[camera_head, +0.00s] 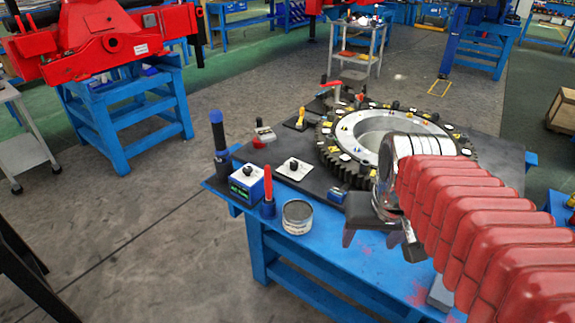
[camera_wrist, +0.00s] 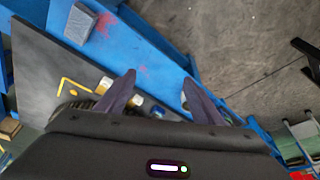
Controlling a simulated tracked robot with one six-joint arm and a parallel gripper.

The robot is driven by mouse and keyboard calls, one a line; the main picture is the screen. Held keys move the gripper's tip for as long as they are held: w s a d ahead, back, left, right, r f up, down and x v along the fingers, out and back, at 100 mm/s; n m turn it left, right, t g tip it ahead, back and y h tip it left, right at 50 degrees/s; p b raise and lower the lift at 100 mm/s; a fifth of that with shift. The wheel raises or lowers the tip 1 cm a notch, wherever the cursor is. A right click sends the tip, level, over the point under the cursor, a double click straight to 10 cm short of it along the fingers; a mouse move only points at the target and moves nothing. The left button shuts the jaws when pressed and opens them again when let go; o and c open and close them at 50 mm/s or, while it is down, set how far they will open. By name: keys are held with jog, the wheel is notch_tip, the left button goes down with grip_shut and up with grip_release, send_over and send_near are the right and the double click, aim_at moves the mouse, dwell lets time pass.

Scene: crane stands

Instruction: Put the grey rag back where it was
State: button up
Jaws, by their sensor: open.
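A small grey block-like piece, which may be the folded grey rag, lies on the blue tabletop (camera_head: 375,268). In the head view the grey piece (camera_head: 440,293) is partly hidden by my red-sleeved arm. It also shows in the wrist view (camera_wrist: 79,23), at upper left, apart from my fingers. My gripper (camera_head: 380,247) hangs over the front part of the table, right of the open tin (camera_head: 298,217). In the wrist view my gripper (camera_wrist: 158,80) is open, with nothing visible between its two dark fingers.
A large toothed ring (camera_head: 345,172) lies on the table's dark mat behind my gripper. A blue box (camera_head: 246,185), a red-handled tool (camera_head: 268,190) and a dark blue-topped bottle (camera_head: 220,145) stand at left. The blue strip in front is mostly bare, with red smudges.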

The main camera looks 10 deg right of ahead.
jog(key=s+a+n+t+y, duration=0.1)
jog(key=s+a+n+t, duration=0.1)
jog(key=a, duration=0.7)
jog(key=shift+s+r+n, duration=0.3)
jog(key=shift+s+n, duration=0.05)
jog(key=shift+n, duration=0.25)
jog(key=shift+c, duration=0.4)
